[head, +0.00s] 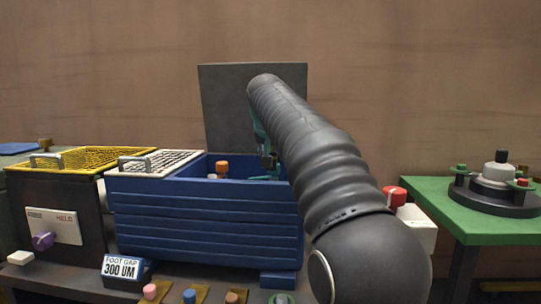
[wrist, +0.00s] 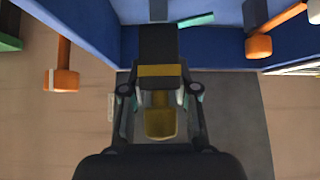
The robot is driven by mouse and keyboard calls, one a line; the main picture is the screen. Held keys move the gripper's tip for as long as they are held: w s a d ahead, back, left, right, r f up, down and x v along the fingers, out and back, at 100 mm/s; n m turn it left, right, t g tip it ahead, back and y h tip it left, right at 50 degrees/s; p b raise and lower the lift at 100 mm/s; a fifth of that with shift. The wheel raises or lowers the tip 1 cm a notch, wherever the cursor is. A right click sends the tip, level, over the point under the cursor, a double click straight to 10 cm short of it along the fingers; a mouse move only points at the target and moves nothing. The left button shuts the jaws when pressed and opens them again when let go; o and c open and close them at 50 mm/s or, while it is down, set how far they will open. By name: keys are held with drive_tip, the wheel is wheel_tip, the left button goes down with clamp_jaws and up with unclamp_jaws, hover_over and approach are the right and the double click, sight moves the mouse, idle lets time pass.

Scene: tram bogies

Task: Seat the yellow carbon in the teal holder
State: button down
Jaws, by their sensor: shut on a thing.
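My gripper (wrist: 160,98) is shut on the yellow carbon (wrist: 160,123), a dark block with a yellow end and a yellow band. In the head view my arm reaches over the blue crate, and my gripper is mostly hidden behind the arm. A thin teal piece (wrist: 197,20) shows inside the crate in the wrist view, apart from the carbon. Teal also shows low in the crate (head: 262,177) in the head view. I cannot tell whether this is the teal holder.
The blue crate (head: 205,225) has high walls, with a grey panel (head: 225,105) behind it. An orange-capped post (head: 222,166) stands inside. A red-capped white box (head: 418,228) and a green table (head: 445,205) are to the right. Grated boxes (head: 85,157) are to the left.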

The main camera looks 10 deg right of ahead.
sight(270, 170)
drive_tip(key=shift+s, duration=0.1)
drive_tip(key=shift+m, duration=0.3)
wheel_tip(270, 170, down, 6)
drive_tip(key=b, duration=0.4)
drive_tip(key=shift+r, duration=0.15)
drive_tip(key=shift+a+p, duration=0.1)
drive_tip(key=shift+p, duration=0.2)
idle(1.8)
drive_tip(key=shift+f+b, duration=1.15)
drive_tip(key=shift+f, duration=0.45)
drive_tip(key=c, duration=0.8)
unclamp_jaws()
drive_tip(key=shift+s, duration=0.1)
drive_tip(key=shift+f, duration=0.1)
